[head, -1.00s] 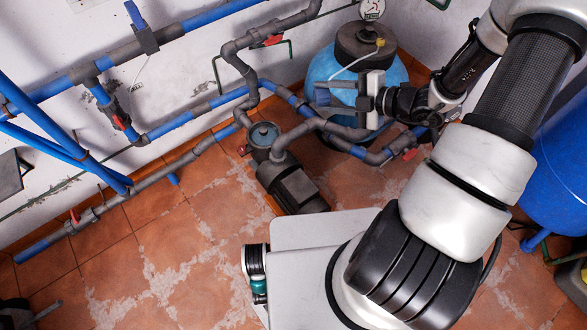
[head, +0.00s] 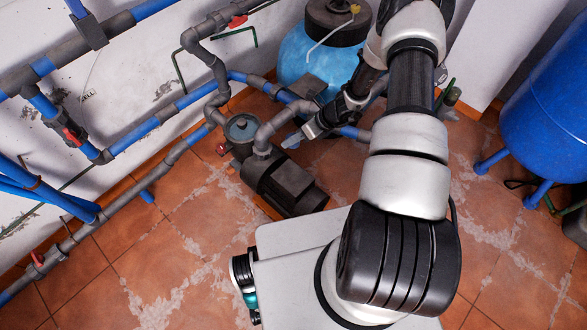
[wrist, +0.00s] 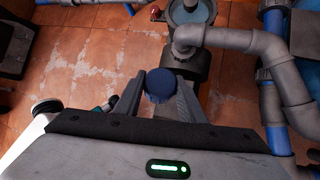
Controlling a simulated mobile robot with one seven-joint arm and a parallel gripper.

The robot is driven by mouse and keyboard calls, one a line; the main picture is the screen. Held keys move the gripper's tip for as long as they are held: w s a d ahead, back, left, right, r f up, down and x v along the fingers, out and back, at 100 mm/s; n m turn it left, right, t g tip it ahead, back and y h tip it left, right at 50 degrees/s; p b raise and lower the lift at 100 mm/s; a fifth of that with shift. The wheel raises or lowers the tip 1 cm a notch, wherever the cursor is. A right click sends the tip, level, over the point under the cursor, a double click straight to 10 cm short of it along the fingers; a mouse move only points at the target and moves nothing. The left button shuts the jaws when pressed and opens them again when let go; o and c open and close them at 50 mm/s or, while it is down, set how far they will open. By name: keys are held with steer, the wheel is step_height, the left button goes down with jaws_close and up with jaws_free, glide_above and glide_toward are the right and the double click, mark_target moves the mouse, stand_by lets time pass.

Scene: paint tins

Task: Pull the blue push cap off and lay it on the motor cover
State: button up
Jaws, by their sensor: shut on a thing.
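The blue push cap (wrist: 158,84) is a round dark blue piece between my two gripper fingers in the wrist view. My gripper (wrist: 157,88) is shut on it. In the head view my gripper (head: 292,141) is above and right of the dark ribbed motor cover (head: 287,187), near the elbow pipe of the pump. The cap cannot be made out clearly there. In the wrist view the gripper body and fingers hide most of the motor, and the gap between cap and cover cannot be told.
The pump's round lid (head: 241,127) and grey elbow pipe (wrist: 232,38) stand close to my gripper. Grey and blue pipes (head: 180,105) run along the wall. A light blue tank (head: 318,58) stands behind my arm, a blue tank (head: 550,125) at right. Tiled floor (head: 185,225) lies clear at left.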

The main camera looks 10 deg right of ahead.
step_height(320, 180, down, 14)
steer(key=n+y+b, duration=0.1)
steer(key=n+b, duration=0.3)
steer(key=n, duration=0.2)
steer(key=shift+f+n+y, duration=0.25)
steer(key=shift+n+y, duration=0.05)
steer(key=shift+y, duration=0.1)
steer(key=shift+s, duration=0.1)
step_height(320, 180, down, 6)
steer(key=b, duration=0.6)
steer(key=shift+f+b, duration=0.55)
steer(key=shift+f, duration=0.2)
steer(key=shift+f, duration=0.65)
steer(key=o, duration=1.2)
steer(key=shift+o, duration=0.2)
steer(key=p+v, duration=0.4)
steer(key=v, duration=1.3)
steer(key=shift+r, duration=0.2)
